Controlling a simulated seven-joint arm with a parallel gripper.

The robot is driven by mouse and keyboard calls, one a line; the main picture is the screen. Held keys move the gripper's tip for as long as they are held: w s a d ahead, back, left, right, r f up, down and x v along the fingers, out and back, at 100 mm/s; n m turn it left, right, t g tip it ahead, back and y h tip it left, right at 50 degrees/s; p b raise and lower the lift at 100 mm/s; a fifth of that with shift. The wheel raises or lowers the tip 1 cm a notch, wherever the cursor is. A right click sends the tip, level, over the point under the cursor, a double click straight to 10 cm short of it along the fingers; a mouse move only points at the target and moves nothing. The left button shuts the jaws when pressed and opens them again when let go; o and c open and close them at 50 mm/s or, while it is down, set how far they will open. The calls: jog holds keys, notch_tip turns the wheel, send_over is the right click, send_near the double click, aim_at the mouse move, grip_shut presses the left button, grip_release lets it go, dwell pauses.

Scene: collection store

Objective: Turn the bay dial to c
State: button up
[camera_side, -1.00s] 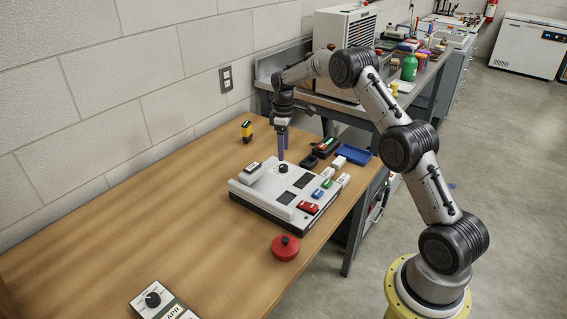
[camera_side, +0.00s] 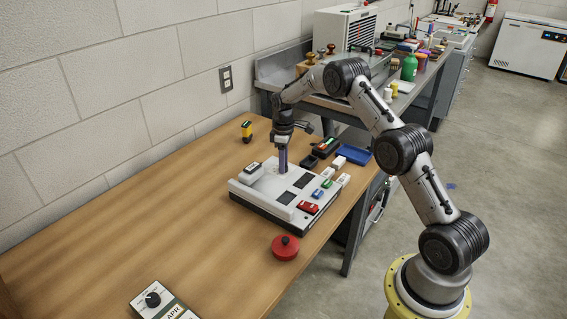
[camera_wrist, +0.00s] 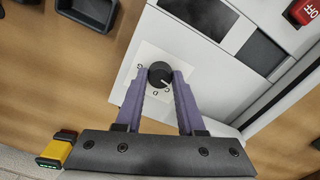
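The bay dial (camera_wrist: 160,75) is a small round black knob on a pale square plate of the light grey panel (camera_side: 246,190). In the wrist view its white pointer mark is toward the lower right, near printed letters too small to read surely. My gripper (camera_wrist: 161,73) is down at the dial, with one purple finger on each side. Both fingertips appear against the knob, so it looks shut on it. In the side view my gripper (camera_side: 283,170) hides the dial.
The panel also carries dark windows, a red switch (camera_side: 308,207) and a raised block (camera_side: 251,173). The table's left side is clear.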

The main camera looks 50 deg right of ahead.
grip_shut()
jog(key=shift+m, duration=3)
jog(key=o, duration=0.7)
grip_release()
